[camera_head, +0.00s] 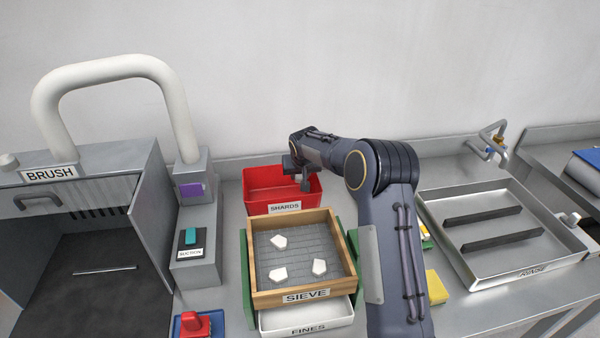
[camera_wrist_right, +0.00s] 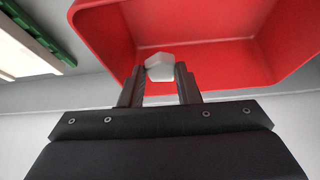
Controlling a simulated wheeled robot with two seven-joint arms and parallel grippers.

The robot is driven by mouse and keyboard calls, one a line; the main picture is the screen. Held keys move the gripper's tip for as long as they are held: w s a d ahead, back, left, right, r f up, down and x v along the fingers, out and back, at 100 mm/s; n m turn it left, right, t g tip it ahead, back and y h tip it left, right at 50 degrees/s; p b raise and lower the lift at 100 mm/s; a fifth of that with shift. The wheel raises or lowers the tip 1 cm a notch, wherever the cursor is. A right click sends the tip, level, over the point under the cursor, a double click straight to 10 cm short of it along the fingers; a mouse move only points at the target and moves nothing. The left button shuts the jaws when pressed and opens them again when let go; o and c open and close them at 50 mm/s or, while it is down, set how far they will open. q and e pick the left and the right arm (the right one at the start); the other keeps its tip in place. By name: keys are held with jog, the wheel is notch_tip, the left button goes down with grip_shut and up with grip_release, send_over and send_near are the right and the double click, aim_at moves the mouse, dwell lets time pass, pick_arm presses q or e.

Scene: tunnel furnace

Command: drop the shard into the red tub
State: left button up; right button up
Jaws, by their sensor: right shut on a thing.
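The red tub (camera_head: 262,201), labelled SHARDS, stands behind the sieve at the middle of the bench. My right gripper (camera_head: 304,184) is over the tub in the head view. In the right wrist view my right gripper (camera_wrist_right: 160,84) is shut on a white shard (camera_wrist_right: 161,67), with the red tub (camera_wrist_right: 215,56) around and beyond it. The held shard is hidden in the head view. Several pale shards, among them one at the front left (camera_head: 278,274), lie on the mesh of the wooden sieve (camera_head: 258,298). My left gripper is not in view.
A white fines drawer (camera_head: 306,318) is under the sieve, between green side supports (camera_head: 247,280). A grey brush cabinet (camera_head: 80,185) and suction box (camera_head: 194,262) stand at left. A metal rinse tray (camera_head: 455,262) with a tap and yellow sponge (camera_head: 436,287) are at right.

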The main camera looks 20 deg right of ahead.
jog(key=shift+f+b, duration=2.1)
jog(key=shift+f, duration=0.8)
jog(key=o, duration=1)
jog(key=shift+r, duration=0.1)
